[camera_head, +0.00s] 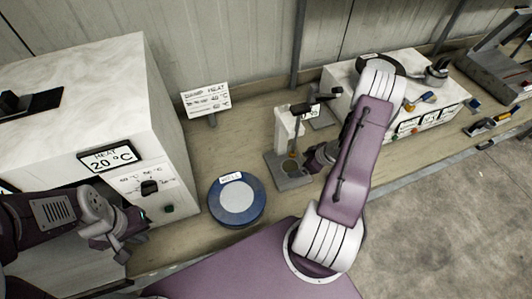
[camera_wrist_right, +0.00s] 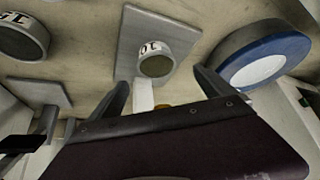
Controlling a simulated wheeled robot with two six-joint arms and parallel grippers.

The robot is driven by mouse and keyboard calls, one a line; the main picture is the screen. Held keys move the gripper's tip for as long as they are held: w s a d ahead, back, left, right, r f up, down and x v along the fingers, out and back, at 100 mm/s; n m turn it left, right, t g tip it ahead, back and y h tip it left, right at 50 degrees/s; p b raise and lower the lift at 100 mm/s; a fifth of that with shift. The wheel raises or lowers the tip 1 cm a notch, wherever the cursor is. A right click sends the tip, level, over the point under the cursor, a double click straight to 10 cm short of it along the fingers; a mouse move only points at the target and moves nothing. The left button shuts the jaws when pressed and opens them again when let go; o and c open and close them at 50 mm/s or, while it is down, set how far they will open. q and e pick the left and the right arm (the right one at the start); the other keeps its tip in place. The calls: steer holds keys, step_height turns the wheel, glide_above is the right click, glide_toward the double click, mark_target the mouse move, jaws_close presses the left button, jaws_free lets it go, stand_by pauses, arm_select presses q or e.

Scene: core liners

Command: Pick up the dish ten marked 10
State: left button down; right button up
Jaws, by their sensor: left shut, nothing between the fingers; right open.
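In the right wrist view a small round grey dish with a white label reading 10 (camera_wrist_right: 155,60) sits on a grey square plate (camera_wrist_right: 130,32). My left gripper (camera_head: 128,246) is shut and empty in front of the white heater box.
A blue round pad with a pale centre (camera_head: 238,198) lies left of the stand and is close to a right finger in the wrist view. A white heater box (camera_head: 95,100) reads 20 °C.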

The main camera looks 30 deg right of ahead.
mark_target(293, 168)
steer(key=shift+s+d+f, duration=0.1)
steer(key=shift+s+f, duration=0.1)
steer(key=shift+f, duration=0.25)
steer(key=shift+s+f, duration=0.15)
steer(key=shift+f, duration=0.3)
steer(key=shift+x, duration=0.9)
steer(key=shift+w+f, duration=0.1)
steer(key=shift+w, duration=0.35)
steer(key=x, duration=0.2)
steer(key=p+x, duration=0.1)
steer(key=x, duration=0.1)
steer(key=shift+d+f, duration=0.15)
steer(key=shift+f, duration=0.2)
steer(key=shift+w+f, duration=0.15)
steer(key=shift+w, duration=0.05)
arm_select(q)
steer(key=shift+s+d+r, duration=0.3)
steer(key=shift+s+r, duration=0.2)
steer(key=shift+r, duration=0.25)
arm_select(e)
steer(key=shift+c, duration=0.3)
